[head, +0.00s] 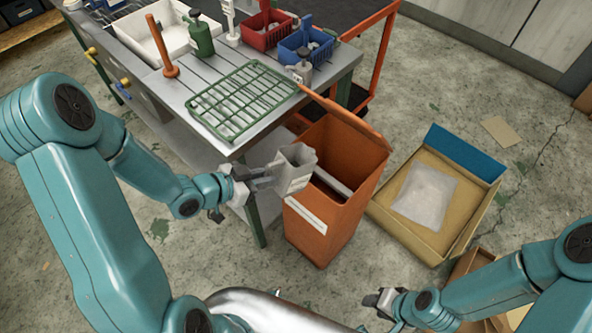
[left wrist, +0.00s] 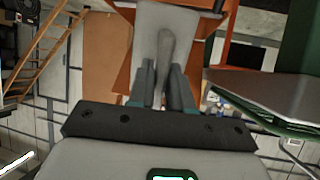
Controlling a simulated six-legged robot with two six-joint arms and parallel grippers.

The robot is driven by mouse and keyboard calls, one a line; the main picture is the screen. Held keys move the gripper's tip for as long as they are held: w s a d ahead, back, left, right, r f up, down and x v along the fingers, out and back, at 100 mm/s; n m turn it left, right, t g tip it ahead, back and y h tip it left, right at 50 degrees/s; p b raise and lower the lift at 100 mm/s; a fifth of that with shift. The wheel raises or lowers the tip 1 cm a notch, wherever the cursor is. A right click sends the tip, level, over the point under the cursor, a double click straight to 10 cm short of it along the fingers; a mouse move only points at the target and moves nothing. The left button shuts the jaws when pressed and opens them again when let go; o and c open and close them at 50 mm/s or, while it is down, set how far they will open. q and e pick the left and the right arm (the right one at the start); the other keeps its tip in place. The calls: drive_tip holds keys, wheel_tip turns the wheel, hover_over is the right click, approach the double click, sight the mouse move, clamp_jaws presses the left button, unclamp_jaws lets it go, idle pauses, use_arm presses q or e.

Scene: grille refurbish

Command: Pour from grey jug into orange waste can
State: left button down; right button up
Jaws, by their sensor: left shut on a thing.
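The grey jug (head: 293,177) is held in the air beside the near left rim of the orange waste can (head: 325,222), roughly upright with its open top showing. I see no liquid coming from it. The can's orange lid is raised and its mouth is open. My left gripper (head: 262,179) is shut on the jug from the left. In the left wrist view, the fingers (left wrist: 166,85) close around the jug's handle, with the grey jug body (left wrist: 190,22) beyond. The jug's contents are hidden. My right gripper (head: 379,300) is low at the bottom right, away from the can; its jaws are unclear.
A metal workbench (head: 172,97) stands left of the can, with a green wire rack (head: 243,101), a green bottle (head: 200,36), and red (head: 262,30) and blue (head: 306,48) bins. An open cardboard box (head: 401,223) lies on the floor right of the can.

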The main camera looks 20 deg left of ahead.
use_arm(q)
drive_tip(key=shift+r, duration=0.15)
idle(0.7)
drive_tip(key=shift+w+r+g+y+p, duration=0.1)
drive_tip(key=shift+r+g+y+p, duration=0.35)
drive_tip(key=shift+p, duration=0.75)
drive_tip(key=shift+r+g+p, duration=0.2)
drive_tip(key=shift+g+p, duration=0.05)
drive_tip(key=shift+p, duration=0.1)
drive_tip(key=shift+f, duration=0.1)
drive_tip(key=shift+w+d+r+g+p, duration=0.15)
drive_tip(key=shift+r+g+p, duration=0.15)
drive_tip(key=shift+r+p, duration=0.35)
drive_tip(key=shift+g+y+p, duration=0.3)
drive_tip(key=shift+y+p, duration=0.05)
drive_tip(key=shift+p, duration=0.15)
drive_tip(key=shift+f, duration=0.1)
